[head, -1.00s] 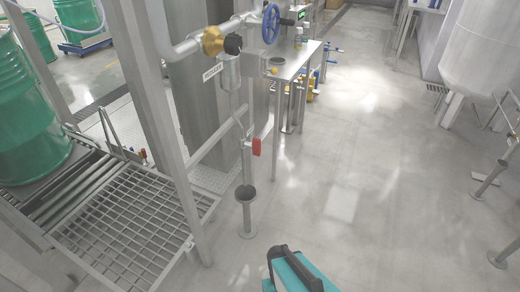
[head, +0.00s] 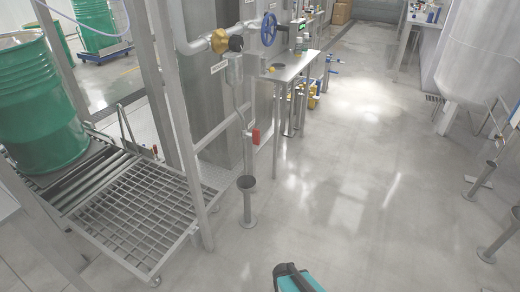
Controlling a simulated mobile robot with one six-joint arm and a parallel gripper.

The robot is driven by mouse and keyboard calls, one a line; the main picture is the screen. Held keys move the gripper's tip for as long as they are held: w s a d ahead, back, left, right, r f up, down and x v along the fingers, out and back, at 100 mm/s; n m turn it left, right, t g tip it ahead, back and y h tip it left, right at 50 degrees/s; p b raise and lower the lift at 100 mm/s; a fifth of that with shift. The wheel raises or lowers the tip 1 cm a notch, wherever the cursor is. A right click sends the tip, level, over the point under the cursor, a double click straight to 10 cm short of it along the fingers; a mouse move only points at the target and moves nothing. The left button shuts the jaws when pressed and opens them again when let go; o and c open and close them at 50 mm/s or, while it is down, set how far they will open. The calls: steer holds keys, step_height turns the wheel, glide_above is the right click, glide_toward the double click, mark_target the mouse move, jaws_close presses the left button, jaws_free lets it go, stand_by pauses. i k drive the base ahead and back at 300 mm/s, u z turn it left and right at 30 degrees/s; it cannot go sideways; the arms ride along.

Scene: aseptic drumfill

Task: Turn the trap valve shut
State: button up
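A small valve with a red handle (head: 255,136) sits on the thin vertical drain pipe below the pipework, left of centre in the head view. I take it to be the trap valve. The red handle looks upright, alongside the pipe; its exact angle is too small to tell. My gripper is not in the picture. Only a teal and dark part, which looks like my own body, shows at the bottom edge. Nothing is seen touching the red handle.
A steel table (head: 285,68) stands behind the valve. A roller conveyor grating (head: 135,215) and green drum (head: 42,105) are left.

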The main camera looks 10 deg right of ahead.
mark_target(255, 135)
steer(key=k, duration=0.7)
steer(key=u, duration=0.75)
steer(key=i, duration=1.65)
steer(key=z, duration=0.1)
